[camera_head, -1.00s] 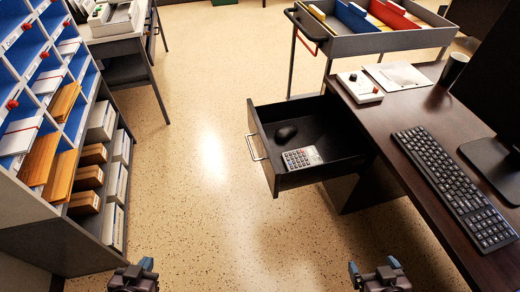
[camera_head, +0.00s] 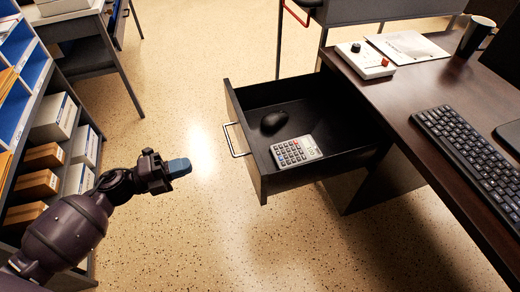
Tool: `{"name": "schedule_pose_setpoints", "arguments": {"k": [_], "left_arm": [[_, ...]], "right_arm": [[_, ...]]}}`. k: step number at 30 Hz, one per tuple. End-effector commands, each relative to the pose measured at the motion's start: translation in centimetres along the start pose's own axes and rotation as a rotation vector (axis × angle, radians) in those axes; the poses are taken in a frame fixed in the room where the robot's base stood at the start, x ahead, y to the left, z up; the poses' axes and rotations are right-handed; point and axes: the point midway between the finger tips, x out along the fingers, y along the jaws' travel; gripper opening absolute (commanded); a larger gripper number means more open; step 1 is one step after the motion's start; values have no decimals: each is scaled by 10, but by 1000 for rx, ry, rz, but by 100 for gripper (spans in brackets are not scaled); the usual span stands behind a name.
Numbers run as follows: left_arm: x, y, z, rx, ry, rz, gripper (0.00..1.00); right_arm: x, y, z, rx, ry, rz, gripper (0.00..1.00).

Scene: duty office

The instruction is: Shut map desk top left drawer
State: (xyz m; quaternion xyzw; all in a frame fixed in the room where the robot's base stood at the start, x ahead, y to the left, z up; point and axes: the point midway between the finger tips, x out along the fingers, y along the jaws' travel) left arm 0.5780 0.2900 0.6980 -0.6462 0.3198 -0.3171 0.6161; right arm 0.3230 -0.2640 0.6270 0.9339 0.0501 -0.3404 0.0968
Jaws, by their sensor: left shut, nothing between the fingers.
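The desk drawer (camera_head: 257,178) stands pulled out to the left from under the dark desk top (camera_head: 400,110). It is dark inside and holds a black mouse (camera_head: 274,121) and a grey calculator (camera_head: 296,151). Its silver bar handle (camera_head: 234,141) is on the left face. My left gripper (camera_head: 180,168) is shut and empty, with bluish fingertips. It is to the left of the handle and a little lower in the picture, with a gap between them. My right gripper is out of view.
On the desk are a keyboard (camera_head: 470,158), a white device with a red knob (camera_head: 366,60), papers (camera_head: 408,47) and a mug (camera_head: 476,36). A shelf with boxes (camera_head: 53,118) stands at the left. Speckled floor (camera_head: 190,80) is clear between shelf and drawer.

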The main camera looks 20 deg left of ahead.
Motion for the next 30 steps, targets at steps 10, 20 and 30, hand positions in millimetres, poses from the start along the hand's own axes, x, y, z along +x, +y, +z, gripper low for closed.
{"name": "schedule_pose_setpoints", "arguments": {"k": [10,20,30], "left_arm": [[24,3,3,42,46,16,0],[81,5,0,39,45,16,0],[130,6,-1,37,42,17,0]], "right_arm": [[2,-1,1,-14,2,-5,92],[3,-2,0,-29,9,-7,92],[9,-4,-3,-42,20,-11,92]]}}
